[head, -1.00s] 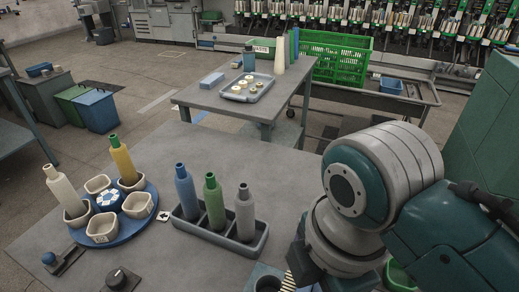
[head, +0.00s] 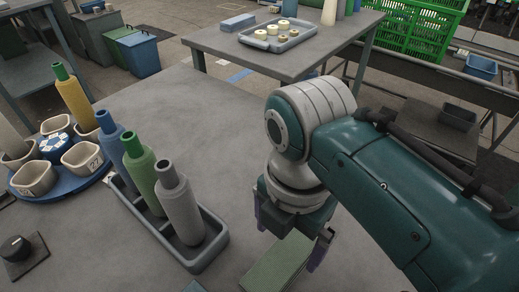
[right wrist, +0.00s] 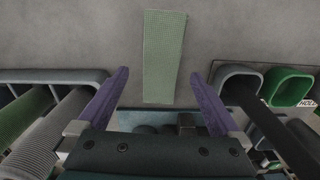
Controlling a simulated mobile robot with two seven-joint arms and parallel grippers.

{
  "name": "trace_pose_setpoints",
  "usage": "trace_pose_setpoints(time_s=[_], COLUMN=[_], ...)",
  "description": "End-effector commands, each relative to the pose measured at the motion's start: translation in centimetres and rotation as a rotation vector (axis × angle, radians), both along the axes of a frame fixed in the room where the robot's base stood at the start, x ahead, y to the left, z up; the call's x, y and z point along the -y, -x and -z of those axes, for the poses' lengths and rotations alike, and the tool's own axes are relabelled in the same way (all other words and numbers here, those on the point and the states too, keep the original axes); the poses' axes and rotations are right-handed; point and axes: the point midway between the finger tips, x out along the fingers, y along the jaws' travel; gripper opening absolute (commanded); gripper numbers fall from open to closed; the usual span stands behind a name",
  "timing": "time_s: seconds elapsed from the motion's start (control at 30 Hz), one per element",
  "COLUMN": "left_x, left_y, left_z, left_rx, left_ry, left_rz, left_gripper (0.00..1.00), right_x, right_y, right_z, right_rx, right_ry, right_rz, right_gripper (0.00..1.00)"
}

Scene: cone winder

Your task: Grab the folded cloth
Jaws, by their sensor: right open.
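The folded cloth (right wrist: 163,57) is a flat, pale green ribbed strip on the grey table. In the right wrist view it lies at the top middle, beyond and between the fingers. In the head view the cloth (head: 276,264) is at the bottom, partly hidden by my right gripper (head: 290,232). The right gripper also shows in the right wrist view (right wrist: 160,78), with its two purple fingers wide apart and nothing between them. It is above the table, apart from the cloth. My left gripper is in neither view.
A grey tray (head: 208,255) with blue, green and grey bottle-shaped cones stands left of the gripper. A blue round carrier (head: 65,188) with cups is further left. In the right wrist view, a dark cup (right wrist: 237,82) and a green cup (right wrist: 288,88) are on the right.

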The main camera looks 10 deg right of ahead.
Motion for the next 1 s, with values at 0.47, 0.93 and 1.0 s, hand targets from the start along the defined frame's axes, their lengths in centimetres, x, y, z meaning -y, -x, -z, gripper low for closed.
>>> trace_pose_setpoints(time_s=[0.47, 0.93, 1.0], left_x=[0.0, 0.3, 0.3], left_y=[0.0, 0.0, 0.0], left_z=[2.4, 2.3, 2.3], left_rx=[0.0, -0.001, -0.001], left_ry=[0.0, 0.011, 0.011], left_rz=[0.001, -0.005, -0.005], left_gripper=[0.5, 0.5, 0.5], right_x=[0.1, 0.2, 0.2], right_y=[0.4, 0.4, 0.4], right_z=[5.4, 5.3, 5.3], right_rx=[0.001, 0.001, 0.001], right_ry=[0.0, 0.0, 0.0], right_rz=[0.001, 0.001, 0.001], right_gripper=[1.0, 0.66, 0.58])
